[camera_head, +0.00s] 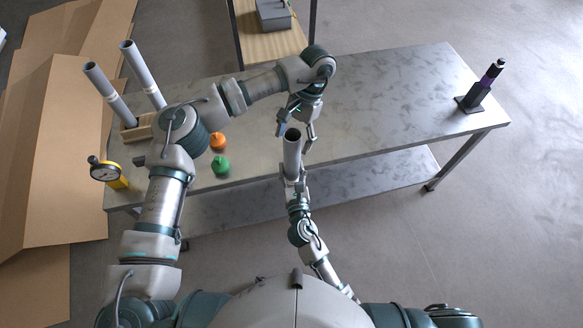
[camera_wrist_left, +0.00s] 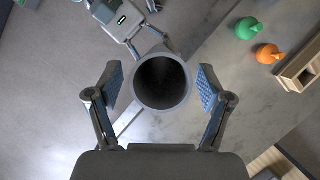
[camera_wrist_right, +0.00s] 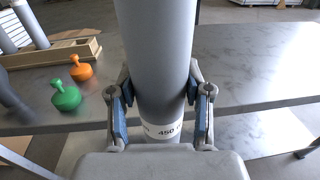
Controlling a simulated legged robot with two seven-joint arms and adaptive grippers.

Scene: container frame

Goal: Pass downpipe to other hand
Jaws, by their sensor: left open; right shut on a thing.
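A grey downpipe (camera_head: 292,152) stands upright in front of the table. My right gripper (camera_head: 293,178) is shut on its lower part; in the right wrist view the downpipe (camera_wrist_right: 155,60) runs up between the fingers (camera_wrist_right: 160,100), with a white label near the grip. My left gripper (camera_head: 296,128) is open above, around the pipe's upper end. In the left wrist view the pipe's round open end (camera_wrist_left: 162,83) lies between the spread fingers (camera_wrist_left: 161,95), with a gap on each side.
The table's middle is clear.

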